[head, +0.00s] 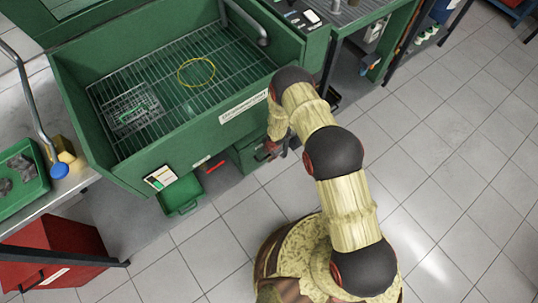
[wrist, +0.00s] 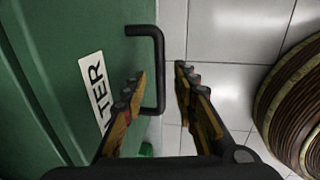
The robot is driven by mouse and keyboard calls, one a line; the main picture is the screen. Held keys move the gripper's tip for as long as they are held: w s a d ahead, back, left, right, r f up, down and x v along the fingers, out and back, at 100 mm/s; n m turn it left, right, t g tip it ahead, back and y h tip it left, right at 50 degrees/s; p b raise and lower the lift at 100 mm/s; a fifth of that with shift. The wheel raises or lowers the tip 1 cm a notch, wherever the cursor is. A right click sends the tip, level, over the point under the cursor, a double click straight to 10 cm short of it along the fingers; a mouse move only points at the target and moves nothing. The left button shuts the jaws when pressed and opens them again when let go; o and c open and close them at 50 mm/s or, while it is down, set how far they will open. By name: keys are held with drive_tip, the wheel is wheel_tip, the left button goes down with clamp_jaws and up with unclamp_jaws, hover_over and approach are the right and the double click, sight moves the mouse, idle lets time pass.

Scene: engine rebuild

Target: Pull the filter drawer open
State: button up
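The filter drawer (wrist: 50,60) is a green front on the left of the wrist view, with a white label reading "TER" in its visible part. Its black bar handle (wrist: 159,65) stands out from the front. My gripper (wrist: 160,73) is open, with one fingertip on each side of the handle bar. The left finger appears in the gap between bar and front; I cannot tell if either finger touches. In the head view, my gripper (head: 273,149) is low beside the green drawer housing (head: 250,155) under the wash basin, and my arm hides the handle.
The green wash basin (head: 150,160) with a wire grid and a yellow ring stands above. A small green tray (head: 180,196) sits below its front. A red box (head: 50,255) is at lower left. The tiled floor (head: 450,180) on the right is clear.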

drive_tip(key=c, duration=0.3)
drive_tip(key=c, duration=0.4)
clamp_jaws()
